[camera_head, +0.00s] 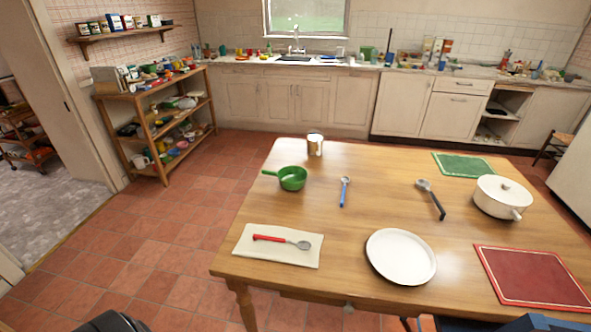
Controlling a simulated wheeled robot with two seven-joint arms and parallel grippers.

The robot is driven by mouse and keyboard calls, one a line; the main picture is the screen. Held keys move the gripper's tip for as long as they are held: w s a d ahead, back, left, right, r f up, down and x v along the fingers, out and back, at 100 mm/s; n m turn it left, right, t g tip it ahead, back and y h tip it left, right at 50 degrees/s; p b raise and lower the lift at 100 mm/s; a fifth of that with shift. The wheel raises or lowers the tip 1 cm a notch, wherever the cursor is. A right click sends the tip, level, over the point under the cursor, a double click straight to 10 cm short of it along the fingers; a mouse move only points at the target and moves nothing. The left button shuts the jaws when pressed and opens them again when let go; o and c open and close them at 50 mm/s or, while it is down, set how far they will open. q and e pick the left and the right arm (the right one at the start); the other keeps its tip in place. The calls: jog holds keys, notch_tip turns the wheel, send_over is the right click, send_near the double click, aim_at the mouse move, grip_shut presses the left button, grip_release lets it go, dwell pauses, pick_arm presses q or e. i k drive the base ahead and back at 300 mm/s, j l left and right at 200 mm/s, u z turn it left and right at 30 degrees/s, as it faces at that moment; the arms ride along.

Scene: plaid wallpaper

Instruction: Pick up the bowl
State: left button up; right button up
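A green bowl-like vessel with a short handle pointing left (292,178) sits upright on the wooden table, near its far left part. It looks like a small pan, and its inside looks empty. I see no other clear bowl on the table. Neither of my grippers can be made out. Only dark shapes show at the bottom edge, and I cannot tell what they are.

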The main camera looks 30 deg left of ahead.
aim_at(291, 179)
jog(key=u, duration=1.1)
